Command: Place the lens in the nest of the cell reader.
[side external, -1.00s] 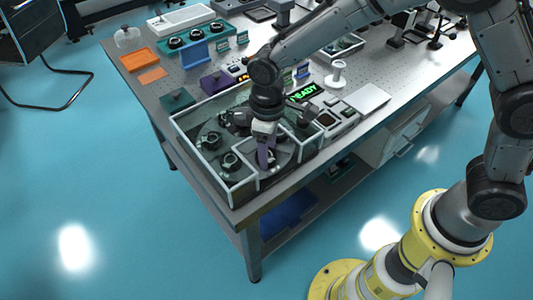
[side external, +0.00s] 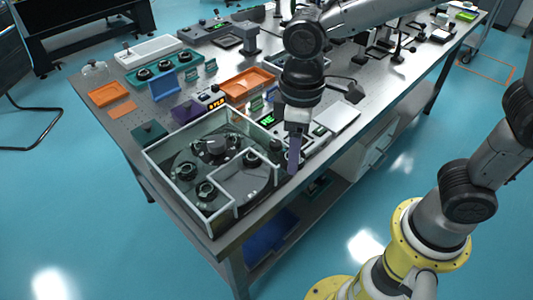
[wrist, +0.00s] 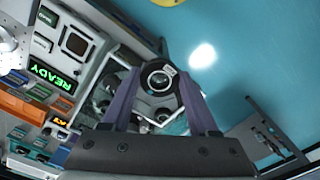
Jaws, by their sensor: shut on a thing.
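My gripper (side external: 293,166) is outside the glass-walled enclosure, near its right side and close to the table's front edge. In the wrist view my gripper (wrist: 161,80) has its two purple fingers shut on the lens (wrist: 160,79), a round glass in a dark mount. The lens cannot be made out in the side view. The cell reader (wrist: 77,42) appears to be the pale unit with a dark square recess, at upper left in the wrist view. A green READY display (wrist: 53,75) is beside it. In the side view my gripper partly hides this area.
The open-topped enclosure (side external: 165,180) holds a dark carousel with several mounts (side external: 206,190). Open floor lies beyond the front edge.

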